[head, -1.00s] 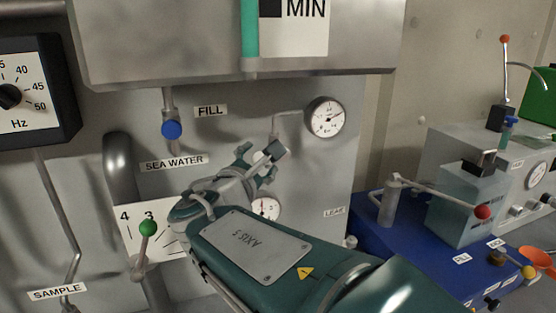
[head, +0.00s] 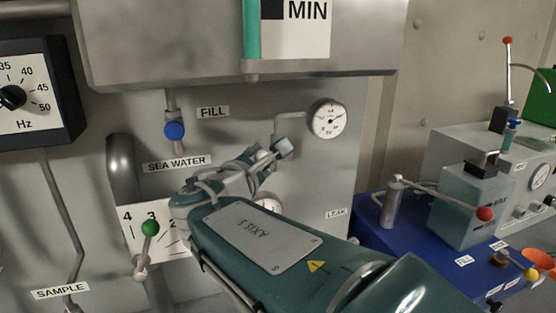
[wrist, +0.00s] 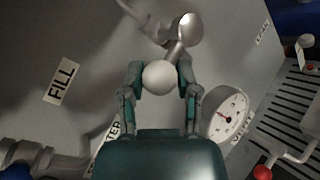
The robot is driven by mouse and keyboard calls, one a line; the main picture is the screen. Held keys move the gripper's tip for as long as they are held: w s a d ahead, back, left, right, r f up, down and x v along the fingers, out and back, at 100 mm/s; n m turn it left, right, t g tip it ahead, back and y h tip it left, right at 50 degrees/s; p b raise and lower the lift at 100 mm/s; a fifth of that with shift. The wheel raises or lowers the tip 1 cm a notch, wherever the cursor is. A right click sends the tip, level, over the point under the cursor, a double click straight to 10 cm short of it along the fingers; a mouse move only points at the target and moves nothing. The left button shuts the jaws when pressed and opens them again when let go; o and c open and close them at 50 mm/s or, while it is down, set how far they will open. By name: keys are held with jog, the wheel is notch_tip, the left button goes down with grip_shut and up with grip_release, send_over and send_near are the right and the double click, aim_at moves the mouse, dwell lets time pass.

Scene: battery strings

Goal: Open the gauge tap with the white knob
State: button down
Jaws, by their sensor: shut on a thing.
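The white knob (wrist: 160,77) is a round ball between the two fingers of my gripper (wrist: 161,80) in the wrist view. My gripper is shut on it. In the head view my gripper (head: 268,156) is at the grey panel, below the upper pressure gauge (head: 329,119), and a pale bit of the knob (head: 284,147) shows at its tip. A shiny metal part (wrist: 188,30) shows just beyond the knob in the wrist view. The tap body and its pipe are mostly hidden by my gripper.
A blue knob (head: 174,130) hangs below the tank at left, and a green knob (head: 150,228) stands lower left. A blue bench with a red-knobbed lever (head: 484,213) is at right.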

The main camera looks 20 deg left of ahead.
jog(key=shift+c, duration=1.7)
grip_release()
jog(key=shift+a, duration=0.1)
jog(key=s, duration=1.1)
jog(key=shift+s+d+r, duration=0.25)
jog(key=shift+s+d, duration=0.05)
jog(key=shift+s, duration=0.1)
jog(key=w+d+f+m+g+h, duration=0.2)
jog(key=d+f+m, duration=0.15)
jog(key=d, duration=0.45)
jog(key=w+d+f+m+g+h, duration=0.1)
jog(key=d+f+m+g, duration=0.25)
jog(key=d, duration=0.55)
jog(key=w+d+f+m+g+h, duration=0.2)
jog(key=d+f+m, duration=0.15)
jog(key=d, duration=0.45)
jog(key=s+d+f+m+g+y, duration=0.4)
jog(key=s+d+f+m, duration=0.5)
jog(key=m, duration=0.8)
jog(key=s+d, duration=0.2)
jog(key=d, duration=0.1)
jog(key=shift+s+d+f, duration=0.2)
jog(key=shift+s+d, duration=0.15)
jog(key=shift+s, duration=0.05)
